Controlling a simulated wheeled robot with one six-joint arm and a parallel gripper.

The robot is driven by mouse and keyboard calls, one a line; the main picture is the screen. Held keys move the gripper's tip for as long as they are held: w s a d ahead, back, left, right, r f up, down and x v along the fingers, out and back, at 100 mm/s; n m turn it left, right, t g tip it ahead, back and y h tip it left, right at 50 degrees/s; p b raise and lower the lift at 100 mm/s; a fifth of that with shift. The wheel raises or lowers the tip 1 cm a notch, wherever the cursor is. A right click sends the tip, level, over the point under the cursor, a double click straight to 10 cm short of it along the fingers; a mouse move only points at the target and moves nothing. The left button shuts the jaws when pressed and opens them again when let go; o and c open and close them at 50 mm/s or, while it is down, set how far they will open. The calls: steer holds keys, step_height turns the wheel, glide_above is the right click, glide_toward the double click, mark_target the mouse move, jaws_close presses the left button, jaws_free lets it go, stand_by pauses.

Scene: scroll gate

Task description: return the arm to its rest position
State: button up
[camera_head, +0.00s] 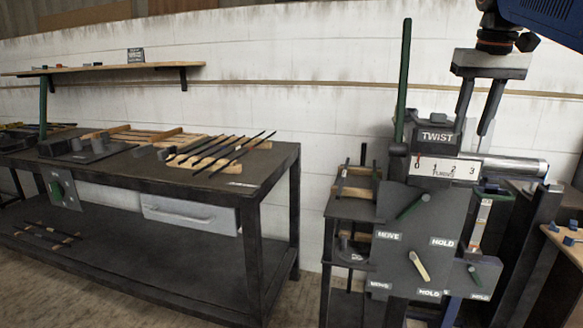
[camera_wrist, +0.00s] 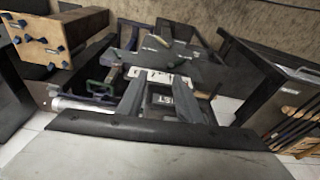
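My gripper (camera_head: 478,115) hangs from the blue arm at the upper right of the head view, fingers pointing down and apart. It is open with nothing visible between the fingers. It is above and in front of the twist machine (camera_head: 433,215), near the "TWIST" label and the 0-1-2-3 scale (camera_head: 445,168). In the wrist view both fingers (camera_wrist: 165,98) show over the machine, with the scale beyond them. Whether the fingertips touch the machine cannot be told, but they look apart from it.
A dark workbench (camera_head: 150,185) with a rack of dark rods (camera_head: 215,152) stands at left. A tall green lever (camera_head: 403,80) rises beside my gripper. A metal cylinder (camera_head: 515,166) juts right of the scale. A wooden-topped stand (camera_head: 570,240) is at far right.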

steer(key=s+a+f, duration=0.3)
steer(key=s+f, duration=0.4)
steer(key=f, duration=0.5)
steer(key=s+a+f+n+t, duration=0.1)
steer(key=s+a+f, duration=0.2)
steer(key=s+f, duration=0.5)
steer(key=s+a+f+n+t, duration=0.1)
steer(key=s+a+f, duration=0.2)
steer(key=s+f, duration=0.4)
step_height(320, 180, down, 9)
steer(key=shift+s+a+f+y, duration=0.15)
steer(key=shift+s+a+y, duration=0.15)
steer(key=shift+a, duration=0.1)
steer(key=shift+c, duration=0.2)
